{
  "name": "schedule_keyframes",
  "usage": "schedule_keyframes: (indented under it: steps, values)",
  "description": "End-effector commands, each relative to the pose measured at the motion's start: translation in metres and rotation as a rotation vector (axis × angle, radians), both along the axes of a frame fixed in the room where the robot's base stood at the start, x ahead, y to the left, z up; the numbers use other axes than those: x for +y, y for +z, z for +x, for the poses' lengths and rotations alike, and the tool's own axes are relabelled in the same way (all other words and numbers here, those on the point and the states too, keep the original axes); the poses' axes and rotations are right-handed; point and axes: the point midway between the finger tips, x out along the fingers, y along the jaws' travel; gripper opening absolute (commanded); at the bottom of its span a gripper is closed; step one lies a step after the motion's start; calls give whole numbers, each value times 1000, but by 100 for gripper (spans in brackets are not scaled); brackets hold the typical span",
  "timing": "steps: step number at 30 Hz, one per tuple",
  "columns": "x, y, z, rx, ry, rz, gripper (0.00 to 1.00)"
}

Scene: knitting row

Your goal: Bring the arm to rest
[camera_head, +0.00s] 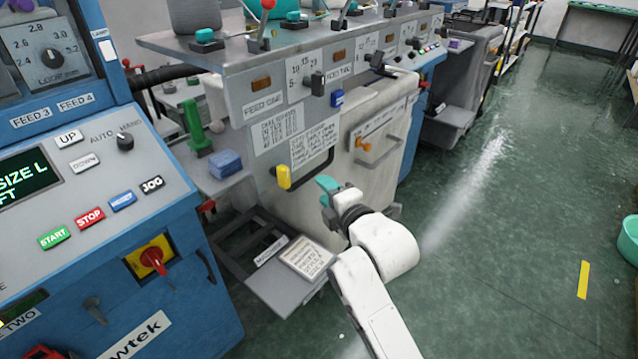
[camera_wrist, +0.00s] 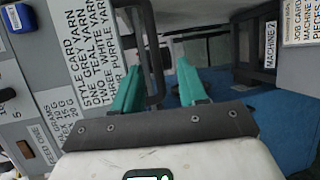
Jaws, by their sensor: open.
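My white arm reaches up from the bottom of the head view, and my gripper (camera_head: 326,184) is at its end, beside the grey machine front. In the wrist view my gripper (camera_wrist: 160,66) shows two teal fingers spread apart with nothing between them. A dark handle (camera_wrist: 147,45) stands just beyond the left finger in that view. I cannot tell the exact gap between the fingers and the handle. In the head view a yellow-tipped lever (camera_head: 284,176) is just left of my gripper.
A grey shelf (camera_head: 272,290) with a printed card (camera_head: 306,258) lies left of my arm. A blue control panel (camera_head: 90,200) stands at the left. The green floor (camera_head: 490,200) to the right is mostly clear, with a teal basin (camera_head: 629,240) at the edge.

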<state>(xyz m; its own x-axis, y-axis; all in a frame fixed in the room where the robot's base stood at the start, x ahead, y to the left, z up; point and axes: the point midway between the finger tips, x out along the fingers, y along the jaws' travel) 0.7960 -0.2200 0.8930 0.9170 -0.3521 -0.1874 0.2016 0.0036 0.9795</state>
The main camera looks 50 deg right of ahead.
Motion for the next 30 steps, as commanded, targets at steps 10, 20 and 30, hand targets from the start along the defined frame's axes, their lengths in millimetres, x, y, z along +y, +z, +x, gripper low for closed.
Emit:
schedule_keyframes:
  steps: [10,20,30]
  values:
    - [3,2,-7,0,0,0,42]
    - [3,1,-6,-1,0,0,42]
    - [42,-52,-43,173,-72,429,42]
